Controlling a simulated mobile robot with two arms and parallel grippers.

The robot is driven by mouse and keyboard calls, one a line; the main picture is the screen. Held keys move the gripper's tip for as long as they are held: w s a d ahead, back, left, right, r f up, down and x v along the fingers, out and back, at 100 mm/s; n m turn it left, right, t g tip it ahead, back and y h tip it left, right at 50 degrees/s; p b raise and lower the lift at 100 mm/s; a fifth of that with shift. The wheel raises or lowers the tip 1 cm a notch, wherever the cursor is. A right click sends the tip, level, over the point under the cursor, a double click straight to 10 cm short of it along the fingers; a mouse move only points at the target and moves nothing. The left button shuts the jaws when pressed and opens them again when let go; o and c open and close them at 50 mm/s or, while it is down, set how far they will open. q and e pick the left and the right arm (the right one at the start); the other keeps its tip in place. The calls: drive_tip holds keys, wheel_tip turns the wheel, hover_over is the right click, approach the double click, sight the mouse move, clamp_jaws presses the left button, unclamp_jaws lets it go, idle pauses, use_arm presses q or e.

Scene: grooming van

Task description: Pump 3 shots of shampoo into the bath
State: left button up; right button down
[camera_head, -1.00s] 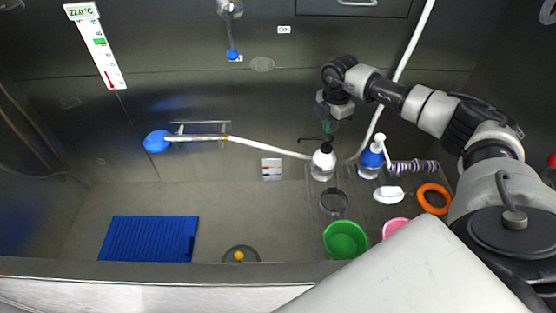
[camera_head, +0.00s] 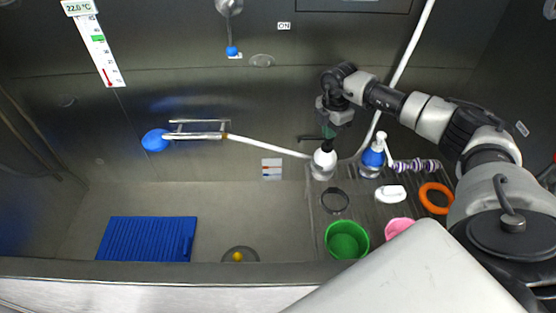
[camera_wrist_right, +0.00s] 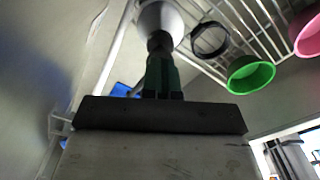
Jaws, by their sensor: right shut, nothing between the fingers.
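A white bottle with a dark top (camera_head: 323,163) stands upright on the wire rack at the right end of the bath (camera_head: 150,200). A blue bottle with a white pump head (camera_head: 373,156) stands just right of it. I cannot read labels to tell which is shampoo. My right gripper (camera_head: 328,132) points down, shut and empty, directly over the white bottle's dark top. In the right wrist view its greenish fingers (camera_wrist_right: 162,78) meet the dark top of the white bottle (camera_wrist_right: 160,18); contact looks close, but I cannot be sure of it. My left gripper is out of view.
The rack (camera_head: 318,215) also holds a black ring (camera_head: 334,211), white brush-like item (camera_head: 390,193), orange ring (camera_head: 449,194), green bowl (camera_head: 347,240) and pink bowl (camera_head: 397,228). A blue mat (camera_head: 147,239) and drain (camera_head: 240,256) lie left. A hose (camera_head: 265,146) crosses behind.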

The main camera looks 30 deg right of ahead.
drive_tip(key=shift+f, duration=0.45)
drive_tip(key=shift+s, duration=0.1)
drive_tip(key=shift+r, duration=0.15)
drive_tip(key=shift+r+p, duration=0.65)
drive_tip(key=shift+r, duration=0.05)
drive_tip(key=shift+r+p, duration=0.8)
drive_tip(key=shift+r, duration=0.25)
wheel_tip(320, 180, up, 6)
drive_tip(key=p, duration=0.4)
drive_tip(key=shift+p, duration=0.35)
